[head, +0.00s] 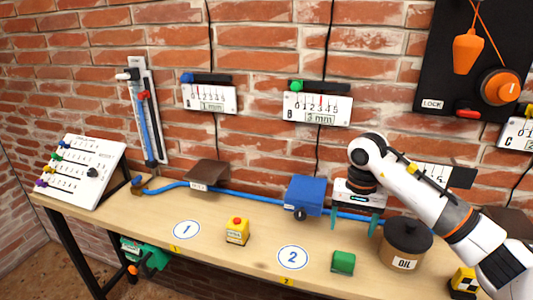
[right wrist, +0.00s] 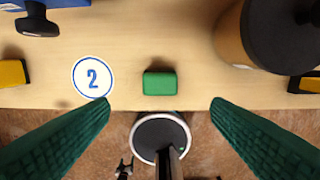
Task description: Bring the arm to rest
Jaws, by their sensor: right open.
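My right gripper (head: 354,222) is open and empty, pointing down above the wooden table, between the blue box and the oil pot. Its two green fingers are wide apart in the right wrist view (right wrist: 160,118). A green block (head: 343,262) lies on the table near the front edge. It also shows between and beyond the fingertips in the right wrist view (right wrist: 160,83), touching neither. My right arm (head: 430,200) comes in from the right. My left gripper is not in view.
The oil pot (head: 405,244) stands close to the right of my gripper. A blue box (head: 304,195) with a black knob is to its left. A yellow block (head: 237,232) stands between the number 1 disc (head: 187,230) and number 2 disc (head: 293,257). A brick wall with gauges (head: 318,107) rises behind.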

